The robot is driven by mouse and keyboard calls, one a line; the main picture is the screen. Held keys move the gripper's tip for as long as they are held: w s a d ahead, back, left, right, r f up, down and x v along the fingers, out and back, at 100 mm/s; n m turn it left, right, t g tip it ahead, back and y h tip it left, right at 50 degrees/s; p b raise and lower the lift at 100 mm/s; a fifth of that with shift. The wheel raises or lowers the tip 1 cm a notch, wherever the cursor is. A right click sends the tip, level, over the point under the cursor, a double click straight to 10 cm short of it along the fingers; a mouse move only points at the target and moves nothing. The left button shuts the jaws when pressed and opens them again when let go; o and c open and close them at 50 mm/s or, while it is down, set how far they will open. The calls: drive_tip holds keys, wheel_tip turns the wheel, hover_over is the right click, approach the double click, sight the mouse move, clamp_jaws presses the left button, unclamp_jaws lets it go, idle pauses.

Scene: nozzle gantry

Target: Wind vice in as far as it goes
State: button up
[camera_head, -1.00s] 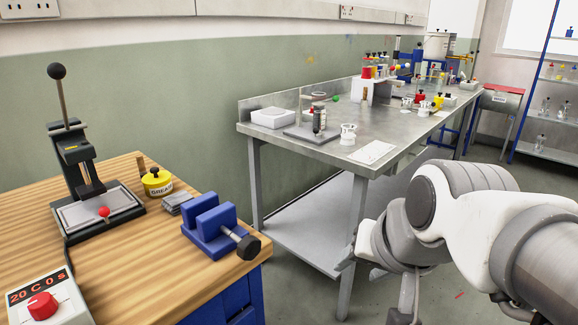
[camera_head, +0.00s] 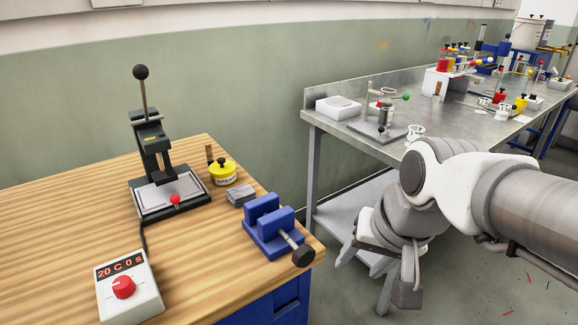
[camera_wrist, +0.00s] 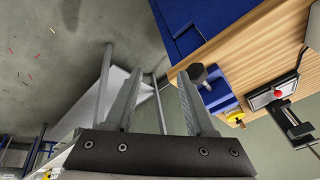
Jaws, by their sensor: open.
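The blue vice (camera_head: 266,240) sits at the right front corner of the wooden bench. Its two jaws look apart, with a gap between them. My gripper (camera_head: 376,276) is open and empty, in the air right of the bench and apart from the knob. Both fingers of my gripper (camera_wrist: 160,74) show in the wrist view.
On the wooden bench (camera_head: 70,225) stand a press (camera_head: 152,150), a yellow grease tin (camera_head: 222,172), grey blocks (camera_head: 240,195) and a control box with a red dial (camera_head: 125,287). A steel table (camera_head: 345,130) stands behind my arm. Open floor lies between.

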sight(304, 249)
drive_tip(key=w+a+r+m+g+h+p, duration=0.15)
drive_tip(key=w+a+r+m+p, duration=0.35)
drive_tip(key=p, duration=0.6)
drive_tip(key=w+a+r+m+g+p, duration=0.35)
drive_tip(key=r+p, duration=0.25)
drive_tip(key=p, duration=0.6)
drive_tip(key=shift+t, duration=0.5)
drive_tip(key=f+b, duration=0.1)
drive_tip(key=f, duration=0.4)
drive_tip(key=f+b, duration=0.2)
drive_tip(key=f, duration=0.4)
drive_tip(key=f+b, duration=0.1)
drive_tip(key=f, duration=0.5)
drive_tip(key=shift+d+f, duration=0.1)
drive_tip(key=shift+d, duration=0.15)
drive_tip(key=shift+c, duration=0.2)
clamp_jaws()
